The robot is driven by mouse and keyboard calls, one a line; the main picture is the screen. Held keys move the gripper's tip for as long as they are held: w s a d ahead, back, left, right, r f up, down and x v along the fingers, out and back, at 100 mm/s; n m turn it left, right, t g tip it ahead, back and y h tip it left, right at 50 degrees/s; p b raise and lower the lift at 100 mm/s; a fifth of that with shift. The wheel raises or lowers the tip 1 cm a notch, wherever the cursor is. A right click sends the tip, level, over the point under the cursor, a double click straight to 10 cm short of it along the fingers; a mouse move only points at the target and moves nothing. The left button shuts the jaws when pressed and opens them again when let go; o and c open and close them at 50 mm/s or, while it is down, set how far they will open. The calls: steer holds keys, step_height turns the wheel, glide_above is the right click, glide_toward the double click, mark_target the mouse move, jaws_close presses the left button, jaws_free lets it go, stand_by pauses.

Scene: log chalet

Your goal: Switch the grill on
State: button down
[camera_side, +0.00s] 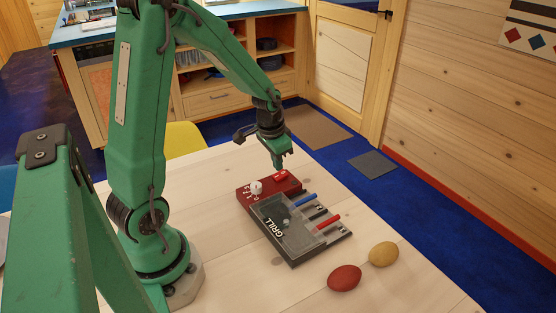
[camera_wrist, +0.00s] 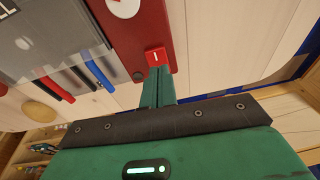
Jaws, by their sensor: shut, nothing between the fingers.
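The grill (camera_side: 293,253) stands on the pale wooden table, with a dark tray under a clear lid marked "GRILL". Its red control panel (camera_side: 243,196) lies along the back edge and carries a white knob (camera_side: 256,187) and a bright red rocker switch (camera_side: 281,175). In the wrist view the switch (camera_wrist: 154,56) shows a white line mark on the panel (camera_wrist: 145,25). My gripper (camera_side: 279,166) is shut and empty, pointing down right at the switch. In the wrist view its fingertips (camera_wrist: 158,70) partly overlap the switch's edge; I cannot tell whether they touch.
A blue-handled (camera_side: 305,201) and a red-handled (camera_side: 328,222) piece lie across the grill's right side. A red egg-shaped object (camera_side: 344,278) and a yellow one (camera_side: 383,254) lie on the table in front. A yellow chair (camera_side: 184,138) stands behind the table.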

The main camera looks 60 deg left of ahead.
mark_target(278, 177)
steer(key=shift+r, duration=2.15)
steer(key=s+d+r+t, duration=0.3)
steer(key=s+d+r, duration=1)
steer(key=s, duration=0.1)
steer(key=shift+d+t+h, duration=0.2)
steer(key=shift+t+h, duration=0.1)
steer(key=shift+h, duration=0.1)
